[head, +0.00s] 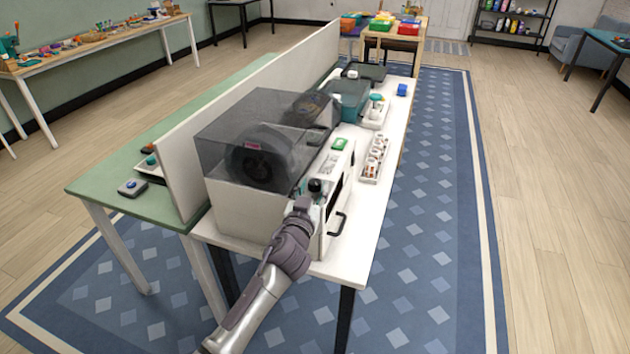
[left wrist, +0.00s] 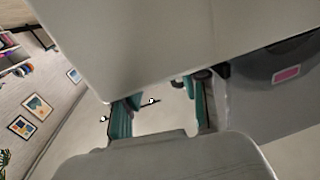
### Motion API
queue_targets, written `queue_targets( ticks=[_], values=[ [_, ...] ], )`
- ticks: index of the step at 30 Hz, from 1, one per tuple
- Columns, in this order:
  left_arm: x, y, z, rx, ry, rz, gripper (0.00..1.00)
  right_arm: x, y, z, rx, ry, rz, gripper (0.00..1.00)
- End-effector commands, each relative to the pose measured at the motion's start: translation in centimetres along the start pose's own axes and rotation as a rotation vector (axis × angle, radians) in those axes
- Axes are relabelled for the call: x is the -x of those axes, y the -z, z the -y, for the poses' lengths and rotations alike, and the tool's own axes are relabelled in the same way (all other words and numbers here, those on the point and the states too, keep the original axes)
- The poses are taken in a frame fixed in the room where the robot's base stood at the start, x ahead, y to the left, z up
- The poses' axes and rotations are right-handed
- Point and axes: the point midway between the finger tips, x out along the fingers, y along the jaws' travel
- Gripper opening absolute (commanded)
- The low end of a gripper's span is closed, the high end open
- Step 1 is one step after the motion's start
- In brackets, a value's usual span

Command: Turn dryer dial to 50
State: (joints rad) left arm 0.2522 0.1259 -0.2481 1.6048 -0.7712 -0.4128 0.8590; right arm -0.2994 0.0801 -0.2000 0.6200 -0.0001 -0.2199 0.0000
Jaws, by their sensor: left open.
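The dryer (head: 240,222) is a pale box with a smoky clear cover over a dark spool (head: 262,155). It stands at the near end of the white table. A round black dial (head: 315,185) sits on its right-hand panel. My left gripper (head: 309,197) is at that panel, close to the dial; the arm hides part of the panel. In the left wrist view, the teal fingers of my left gripper (left wrist: 160,106) are apart with nothing seen between them. I cannot tell whether a finger touches the dial, nor read its setting. My right gripper is not in view.
A black handle (head: 338,224) juts from the dryer's front. A tray of small items (head: 373,160) and a teal bin (head: 347,98) stand farther back. A pale partition (head: 180,172) borders the left side. The floor at right is clear.

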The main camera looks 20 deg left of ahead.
Motion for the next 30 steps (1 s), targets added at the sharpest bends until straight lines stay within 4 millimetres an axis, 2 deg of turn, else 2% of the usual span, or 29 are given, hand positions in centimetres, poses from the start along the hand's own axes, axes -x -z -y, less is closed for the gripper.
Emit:
queue_targets(
  ticks=[3,6,16,24,27,30],
  values=[
    [-1.5,0.1,-0.1,-0.001,0.0,-0.001,0.44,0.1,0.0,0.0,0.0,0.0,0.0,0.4],
    [-2.1,0.0,-0.1,0.0,-0.001,0.0,0.44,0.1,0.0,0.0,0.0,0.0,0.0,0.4],
    [-2.4,0.0,-0.1,0.0,-0.001,0.0,0.44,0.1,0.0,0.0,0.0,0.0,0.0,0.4],
    [-2.4,-0.1,-0.1,0.0,-0.001,0.0,0.0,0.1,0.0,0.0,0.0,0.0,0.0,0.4],
    [-2.4,0.0,0.0,-0.002,-0.009,0.001,0.0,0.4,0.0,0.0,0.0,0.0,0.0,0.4],
    [-2.4,0.3,0.1,-0.006,-0.063,0.001,0.0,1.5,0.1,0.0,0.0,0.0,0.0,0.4]
  ],
)
